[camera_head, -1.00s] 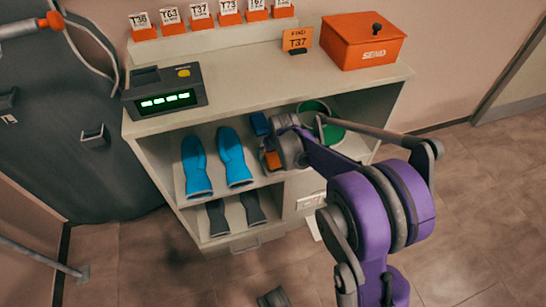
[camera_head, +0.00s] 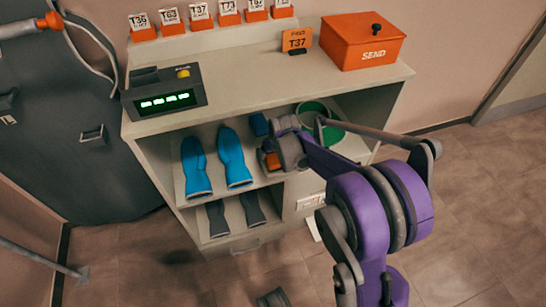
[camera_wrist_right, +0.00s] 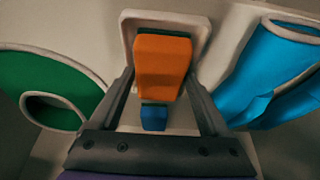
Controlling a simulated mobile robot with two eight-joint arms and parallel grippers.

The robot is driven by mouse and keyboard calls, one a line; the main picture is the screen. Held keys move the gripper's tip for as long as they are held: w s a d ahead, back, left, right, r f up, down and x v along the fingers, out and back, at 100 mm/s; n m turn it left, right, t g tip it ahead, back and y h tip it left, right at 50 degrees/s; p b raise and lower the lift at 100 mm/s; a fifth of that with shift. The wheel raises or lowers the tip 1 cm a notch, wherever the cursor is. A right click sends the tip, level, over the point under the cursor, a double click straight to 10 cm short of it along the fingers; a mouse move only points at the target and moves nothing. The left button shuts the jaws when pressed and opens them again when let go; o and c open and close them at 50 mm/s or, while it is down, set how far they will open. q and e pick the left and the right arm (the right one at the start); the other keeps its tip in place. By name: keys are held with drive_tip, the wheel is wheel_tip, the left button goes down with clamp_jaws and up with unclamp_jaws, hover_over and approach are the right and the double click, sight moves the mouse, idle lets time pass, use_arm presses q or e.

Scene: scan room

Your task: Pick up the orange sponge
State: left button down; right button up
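The orange sponge (camera_head: 272,161) sits on the upper inside shelf of the cabinet, partly hidden by my right gripper (camera_head: 284,152). In the right wrist view the sponge (camera_wrist_right: 162,65) is centred in front of a pale tray (camera_wrist_right: 203,28). My right gripper (camera_wrist_right: 160,88) is open, with one finger on each side of the sponge. The fingers look very close to its sides; I cannot tell whether they touch. A blue sponge (camera_head: 259,124) lies close by and shows in the wrist view (camera_wrist_right: 154,117). My left gripper is not in view.
Two blue boot-like things (camera_head: 234,158) stand left of the sponge, and a green round container (camera_head: 337,131) is to its right. The cabinet top (camera_head: 250,80) is above, with a display box (camera_head: 165,94) and an orange SEND box (camera_head: 362,42).

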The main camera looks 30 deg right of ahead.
drive_tip(key=c, duration=0.9)
wheel_tip(320, 180, up, 2)
drive_tip(key=shift+r+p, duration=0.2)
drive_tip(key=shift+p, duration=0.35)
drive_tip(key=t, duration=0.1)
drive_tip(key=s+t, duration=0.1)
drive_tip(key=t, duration=0.1)
drive_tip(key=shift+s+a+f+h, duration=0.15)
drive_tip(key=shift+s+f+h, duration=0.1)
drive_tip(key=shift+h, duration=0.15)
drive_tip(key=shift+t, duration=0.3)
drive_tip(key=r+p, duration=0.1)
drive_tip(key=r, duration=0.1)
drive_tip(key=s+r+p, duration=0.1)
drive_tip(key=r, duration=0.1)
drive_tip(key=s+r+p, duration=0.1)
drive_tip(key=r, duration=0.1)
drive_tip(key=shift+s+a+r, duration=0.15)
drive_tip(key=shift+a+r, duration=0.1)
drive_tip(key=shift+a, duration=0.05)
drive_tip(key=shift+s+a+r+g+y+p, duration=0.2)
drive_tip(key=shift+s+a+g+p, duration=0.5)
drive_tip(key=shift+s, duration=2.6)
drive_tip(key=shift+s+a+r+g+y+p, duration=0.15)
drive_tip(key=shift+s+a+g+p, duration=0.5)
drive_tip(key=shift+s, duration=2.65)
drive_tip(key=shift+s+a+r+g+y+p, duration=0.1)
drive_tip(key=shift+s+a+r+g+p, duration=0.55)
drive_tip(key=shift+s, duration=2.65)
